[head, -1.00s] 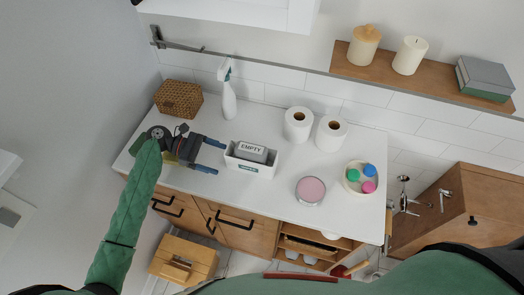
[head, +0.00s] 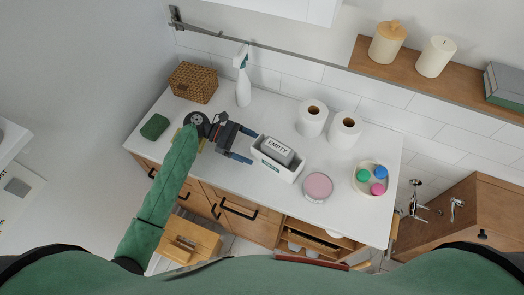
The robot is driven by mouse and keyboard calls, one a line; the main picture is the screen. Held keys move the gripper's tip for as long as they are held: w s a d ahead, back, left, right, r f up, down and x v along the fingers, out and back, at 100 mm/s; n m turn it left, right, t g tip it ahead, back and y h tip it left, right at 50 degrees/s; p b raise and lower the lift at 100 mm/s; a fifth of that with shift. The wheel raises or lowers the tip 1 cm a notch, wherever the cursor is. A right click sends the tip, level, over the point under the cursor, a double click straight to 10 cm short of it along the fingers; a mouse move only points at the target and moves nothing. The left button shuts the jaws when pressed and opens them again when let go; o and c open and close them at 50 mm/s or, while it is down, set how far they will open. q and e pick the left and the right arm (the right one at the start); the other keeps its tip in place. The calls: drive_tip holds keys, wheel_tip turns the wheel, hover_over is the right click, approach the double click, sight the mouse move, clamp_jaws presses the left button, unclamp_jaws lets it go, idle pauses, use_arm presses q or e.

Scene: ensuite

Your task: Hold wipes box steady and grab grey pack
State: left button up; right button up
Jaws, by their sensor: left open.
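The wipes box (head: 272,167) is a white open-topped box on the white counter, turned at an angle. The grey pack (head: 279,150), with a label reading "EMPTY", sits in it and shows above the rim. My left gripper (head: 254,147) is open at the left end of the box. Its two blue-tipped fingers point toward the box, with nothing seen between them. I cannot tell whether the fingertips touch the box. My right gripper is not in view.
A spray bottle (head: 242,78), wicker basket (head: 193,82) and green block (head: 154,127) stand to the left. Two paper rolls (head: 313,118) are behind the box. A pink-topped tin (head: 318,187) and a tray of coloured caps (head: 358,179) are to the right. Counter in front is narrow.

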use_arm(q)
drive_tip(key=shift+x, duration=1.6)
clamp_jaws()
drive_tip(key=shift+c, duration=1)
unclamp_jaws()
